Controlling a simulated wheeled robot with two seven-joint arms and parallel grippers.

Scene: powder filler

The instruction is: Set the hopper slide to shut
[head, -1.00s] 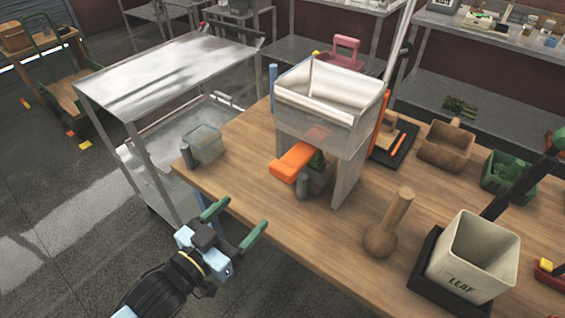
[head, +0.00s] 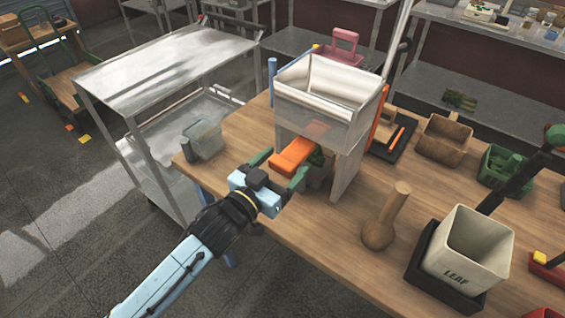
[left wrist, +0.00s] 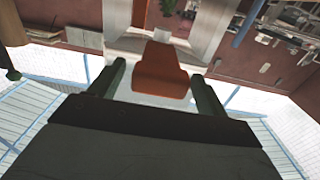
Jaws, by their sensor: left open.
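The clear hopper (head: 325,100) stands on white side panels on the wooden table. Its orange slide (head: 292,157) sticks out from under it toward the front left. In the left wrist view the orange slide (left wrist: 161,72) lies between the two green fingers, with a gap on each side. My left gripper (head: 282,172) is open at the slide's outer end and seems not to touch it. The fingers also show in the left wrist view (left wrist: 158,85). Part of a green thing under the hopper is hidden.
A clear bin (head: 205,140) stands at the table's left corner beside a metal cart (head: 165,62). Bare wood lies in front of the hopper.

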